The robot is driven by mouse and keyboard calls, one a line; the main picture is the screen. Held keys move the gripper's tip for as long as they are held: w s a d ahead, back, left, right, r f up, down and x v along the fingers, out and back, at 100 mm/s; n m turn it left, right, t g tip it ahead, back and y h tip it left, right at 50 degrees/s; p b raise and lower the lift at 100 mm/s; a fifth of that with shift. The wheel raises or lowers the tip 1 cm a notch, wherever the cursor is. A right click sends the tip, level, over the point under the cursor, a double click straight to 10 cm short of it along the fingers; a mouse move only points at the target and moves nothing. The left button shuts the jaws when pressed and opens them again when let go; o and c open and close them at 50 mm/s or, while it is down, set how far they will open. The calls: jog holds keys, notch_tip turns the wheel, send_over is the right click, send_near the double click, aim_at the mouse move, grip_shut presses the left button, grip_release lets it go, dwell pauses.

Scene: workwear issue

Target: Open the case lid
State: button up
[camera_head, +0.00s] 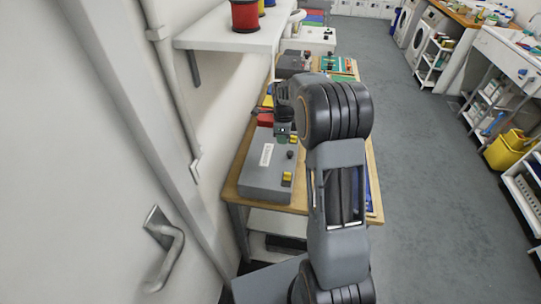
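A grey case (262,178) with a white label, small yellow parts and a dark knob lies on the near part of a wooden-topped table (299,203). Its lid looks shut. My gripper (282,128) is over the far end of this case, small and partly hidden by my wrist. I cannot tell whether it touches the case or whether its fingers are apart. My arm covers the table's right side.
Farther back stand a darker grey box (292,63) and a white box (313,38). A wall shelf (235,41) with spools overhangs the table's left side. A door handle (164,238) is at near left. Grey floor (422,150) is clear at right, before a yellow bucket (508,150).

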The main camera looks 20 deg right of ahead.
dwell(0.3)
jog(key=shift+w+a+r+p, duration=0.15)
jog(key=shift+a+r+p, duration=0.15)
jog(key=shift+r+p, duration=0.35)
jog(key=shift+w+a+r+p, duration=0.15)
jog(key=shift+a+r+p, duration=0.2)
jog(key=shift+r, duration=0.4)
jog(key=shift+d+r, duration=0.1)
jog(key=r, duration=0.1)
jog(key=p, duration=0.1)
jog(key=a+r+p, duration=0.1)
jog(key=shift+w+r, duration=0.3)
jog(key=shift+w+a+r+p, duration=0.2)
jog(key=shift+a+r, duration=0.1)
jog(key=shift+r, duration=0.45)
jog(key=shift+w+a+r+p, duration=0.2)
jog(key=shift+a+r, duration=0.1)
jog(key=shift+r, duration=0.4)
jog(key=shift+r, duration=0.1)
